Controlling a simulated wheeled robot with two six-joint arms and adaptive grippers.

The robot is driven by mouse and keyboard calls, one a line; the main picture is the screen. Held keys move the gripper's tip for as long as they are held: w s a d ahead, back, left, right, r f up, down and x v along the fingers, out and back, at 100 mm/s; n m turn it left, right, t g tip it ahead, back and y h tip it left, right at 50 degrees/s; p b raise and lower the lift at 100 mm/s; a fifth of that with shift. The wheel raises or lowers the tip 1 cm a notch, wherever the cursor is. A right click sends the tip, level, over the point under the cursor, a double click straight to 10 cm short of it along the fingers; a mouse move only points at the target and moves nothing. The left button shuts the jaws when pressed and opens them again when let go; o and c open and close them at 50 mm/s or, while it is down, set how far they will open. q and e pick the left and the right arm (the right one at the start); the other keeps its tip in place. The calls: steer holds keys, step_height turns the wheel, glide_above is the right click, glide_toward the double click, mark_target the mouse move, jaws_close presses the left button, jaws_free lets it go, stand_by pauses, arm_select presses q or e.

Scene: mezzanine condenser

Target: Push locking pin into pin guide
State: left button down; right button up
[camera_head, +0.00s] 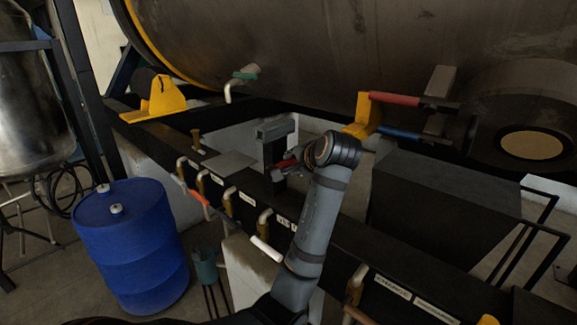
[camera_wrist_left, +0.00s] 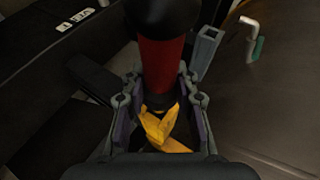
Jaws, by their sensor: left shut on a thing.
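My left gripper (camera_head: 286,172) is at the middle of the head view, beside a black post topped by a grey square tube (camera_head: 276,127). It is shut on a red handle (camera_wrist_left: 161,68) with a black end, which I take to be the locking pin. A bit of the red also shows at the fingers in the head view (camera_head: 286,163). In the left wrist view my fingers (camera_wrist_left: 160,100) flank the handle, and the grey tube (camera_wrist_left: 205,52) is just to its right. I cannot make out the pin's tip or tell which part is the pin guide. My right gripper is not in view.
A large tank (camera_head: 300,50) fills the back. A yellow bracket (camera_head: 363,116) with red and blue handles is right of my wrist. Several valve pipes line the black beam (camera_head: 320,235). A blue drum (camera_head: 132,250) stands at left.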

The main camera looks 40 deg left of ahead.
arm_select(q)
steer(key=shift+w+d, duration=0.15)
steer(key=shift+w, duration=1)
steer(key=shift+w+d, duration=0.1)
steer(key=shift+w, duration=1.05)
steer(key=shift+w, duration=0.25)
steer(key=c, duration=1)
jaws_free()
steer(key=shift+o, duration=0.2)
steer(key=shift+f, duration=0.15)
steer(key=v, duration=0.7)
steer(key=shift+d+r, duration=0.25)
steer(key=shift+s+a+f, duration=0.1)
steer(key=shift+a, duration=0.05)
